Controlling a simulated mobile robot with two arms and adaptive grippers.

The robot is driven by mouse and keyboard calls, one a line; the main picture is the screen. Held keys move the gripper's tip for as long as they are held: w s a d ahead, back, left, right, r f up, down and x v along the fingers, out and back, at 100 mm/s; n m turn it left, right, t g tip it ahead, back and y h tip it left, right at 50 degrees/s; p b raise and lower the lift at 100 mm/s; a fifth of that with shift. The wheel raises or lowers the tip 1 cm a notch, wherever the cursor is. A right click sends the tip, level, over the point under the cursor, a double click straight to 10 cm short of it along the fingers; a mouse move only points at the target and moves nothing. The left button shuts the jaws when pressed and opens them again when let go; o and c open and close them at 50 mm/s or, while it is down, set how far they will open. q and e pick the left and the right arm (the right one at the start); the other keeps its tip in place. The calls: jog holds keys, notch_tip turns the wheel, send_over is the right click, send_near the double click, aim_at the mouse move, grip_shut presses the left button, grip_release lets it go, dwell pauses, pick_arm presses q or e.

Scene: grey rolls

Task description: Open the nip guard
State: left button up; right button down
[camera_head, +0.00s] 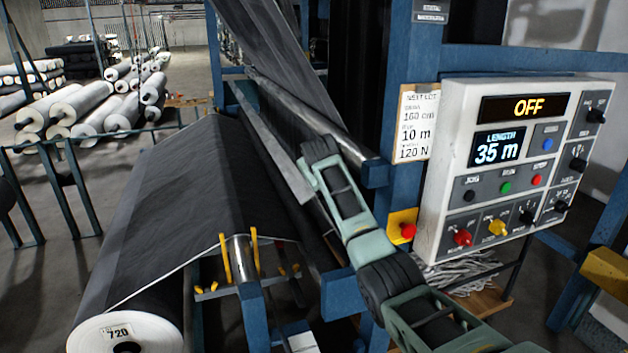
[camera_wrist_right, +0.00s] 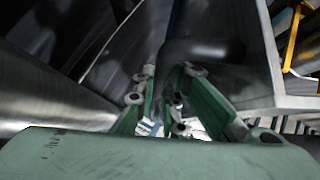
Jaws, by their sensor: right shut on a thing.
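The nip guard looks to be the long grey metal plate (camera_head: 270,145) that slants down across the machine, beside the steel roller (camera_head: 315,118). A grey plate with a pale edge, probably this guard, fills the upper right of the right wrist view (camera_wrist_right: 238,45). My right gripper (camera_wrist_right: 163,85) is shut on a dark rounded bar (camera_wrist_right: 195,50), which looks like the guard's handle. In the head view my right arm reaches up to the guard, but it hides the fingers and the grip. My left gripper is not in view.
The control panel (camera_head: 445,180) reads OFF and 35 m. A red button on a yellow box (camera_head: 403,227) is close to my right arm. Dark sheet (camera_head: 185,190) runs to a roll (camera_head: 125,335) at the front left. Blue posts (camera_head: 400,65) frame the machine.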

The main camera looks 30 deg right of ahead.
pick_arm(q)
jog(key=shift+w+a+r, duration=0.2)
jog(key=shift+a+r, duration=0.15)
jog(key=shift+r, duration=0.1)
pick_arm(e)
jog(key=shift+s+d+r, duration=0.15)
jog(key=shift+d+r, duration=0.1)
jog(key=shift+d, duration=0.35)
jog(key=shift+s+d+r, duration=0.1)
jog(key=shift+d+r, duration=0.1)
jog(key=shift+d, duration=0.4)
jog(key=c, duration=2.2)
grip_release()
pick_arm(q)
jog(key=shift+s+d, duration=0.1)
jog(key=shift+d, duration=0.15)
pick_arm(e)
jog(key=shift+o, duration=0.6)
jog(key=shift+s+f, duration=0.1)
jog(key=shift+f, duration=0.05)
jog(key=shift+f, duration=0.15)
